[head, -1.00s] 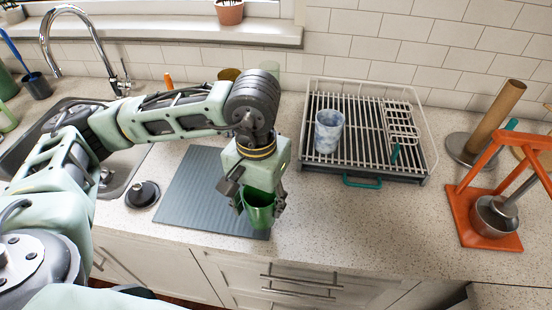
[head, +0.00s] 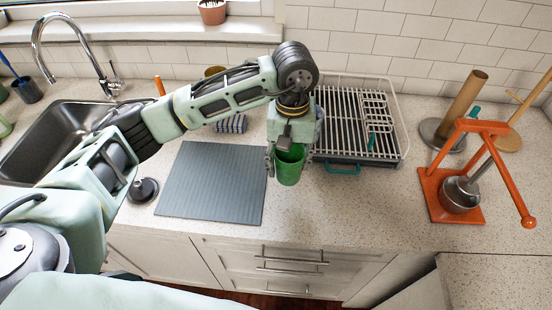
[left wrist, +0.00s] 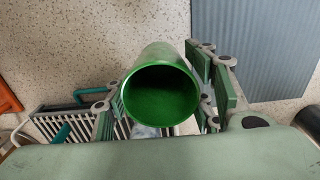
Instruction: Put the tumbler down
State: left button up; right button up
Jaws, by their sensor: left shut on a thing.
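My left gripper (head: 287,160) is shut on a green tumbler (head: 289,168). It holds the tumbler in front of the dish rack's left front corner and to the right of the grey mat (head: 210,185). In the left wrist view the tumbler (left wrist: 160,95) sits between the finger pads, its open mouth facing the camera. The dish rack (head: 362,122) stands at the back of the counter. The left gripper hides the blue-and-white cup in the rack almost wholly. My right gripper is not in view.
A sink (head: 68,132) lies at the left. A black round stopper (head: 144,190) sits by the mat. An orange press (head: 450,190) and a paper-roll holder (head: 455,115) stand at the right. The counter between rack and press is clear.

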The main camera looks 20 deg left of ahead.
aim_at(277, 168)
pick_arm(q)
jog(key=a, duration=0.1)
jog(key=a+f, duration=0.1)
jog(key=a+p, duration=0.1)
jog(key=shift+w+f, duration=0.25)
jog(key=shift+f, duration=0.15)
notch_tip(277, 168, down, 4)
jog(key=shift+w+a+r+p, duration=0.1)
jog(key=shift+p, duration=1)
jog(key=shift+f, duration=0.25)
jog(key=shift+f+b, duration=0.15)
jog(key=shift+b, duration=0.2)
jog(key=o, duration=1.1)
jog(key=shift+o, duration=0.2)
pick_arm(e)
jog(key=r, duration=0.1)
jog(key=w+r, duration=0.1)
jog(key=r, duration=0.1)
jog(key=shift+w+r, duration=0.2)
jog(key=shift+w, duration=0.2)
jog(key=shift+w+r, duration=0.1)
